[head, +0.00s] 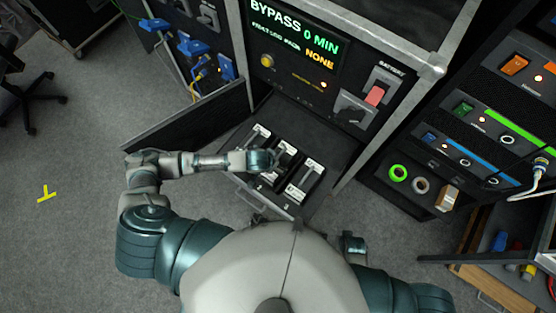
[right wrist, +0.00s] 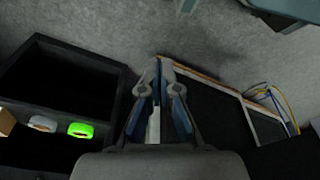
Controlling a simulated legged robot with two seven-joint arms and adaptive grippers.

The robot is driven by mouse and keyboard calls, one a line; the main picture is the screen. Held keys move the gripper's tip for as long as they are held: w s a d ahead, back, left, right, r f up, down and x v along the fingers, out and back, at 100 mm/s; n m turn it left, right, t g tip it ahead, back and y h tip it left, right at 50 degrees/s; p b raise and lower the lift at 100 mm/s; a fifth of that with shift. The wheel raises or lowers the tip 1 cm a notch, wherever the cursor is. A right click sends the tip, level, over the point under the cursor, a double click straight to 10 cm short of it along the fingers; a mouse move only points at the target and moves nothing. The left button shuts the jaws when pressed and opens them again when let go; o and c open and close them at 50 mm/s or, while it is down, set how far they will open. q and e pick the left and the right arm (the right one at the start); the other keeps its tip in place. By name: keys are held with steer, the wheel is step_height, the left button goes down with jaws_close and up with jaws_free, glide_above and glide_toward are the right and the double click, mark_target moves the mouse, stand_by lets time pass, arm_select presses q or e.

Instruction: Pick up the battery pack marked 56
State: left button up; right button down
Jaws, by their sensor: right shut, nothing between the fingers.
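Three dark battery packs with pale labels sit side by side in an open drawer (head: 240,187): a left pack (head: 256,136), a middle pack (head: 287,153) and a right pack (head: 306,180). The numbers on the labels are too small to read, so I cannot tell which is marked 56. My left gripper (head: 272,159) is over the middle pack and hides part of it. I cannot see whether its fingers are open, or whether they touch the pack. My right gripper (right wrist: 159,66) is shut and empty in the right wrist view, away from the packs.
The cabinet's display panel (head: 297,35) reads BYPASS 0 MIN above the drawer. A red switch (head: 376,95) is at its right. An open door panel (head: 190,122) stands left of the drawer. A rack with green and white rings (head: 399,172) is at right.

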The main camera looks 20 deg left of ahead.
arm_select(q)
steer(key=x, duration=0.2)
steer(key=shift+w+d+f, duration=0.2)
steer(key=shift+d+f, duration=0.05)
steer(key=shift+f, duration=0.1)
steer(key=shift+w+a+f+b, duration=0.1)
steer(key=shift+w+f+b, duration=0.05)
steer(key=shift+f+b, duration=0.3)
steer(key=f, duration=0.1)
steer(key=w+f+b, duration=0.1)
steer(key=f, duration=0.1)
steer(key=shift+w+a+f, duration=0.25)
steer(key=shift+f, duration=0.05)
steer(key=shift+w+f, duration=0.15)
steer(key=shift+f, duration=0.15)
steer(key=shift+d, duration=0.55)
steer(key=c, duration=1.1)
steer(key=shift+a, duration=0.15)
steer(key=c, duration=0.4)
steer(key=shift+a, duration=0.15)
steer(key=shift+c, duration=0.9)
arm_select(e)
step_height(320, 180, up, 8)
steer(key=w, duration=0.1)
steer(key=shift+w+a+f, duration=0.2)
steer(key=shift+w, duration=0.05)
arm_select(q)
steer(key=shift+r, duration=0.15)
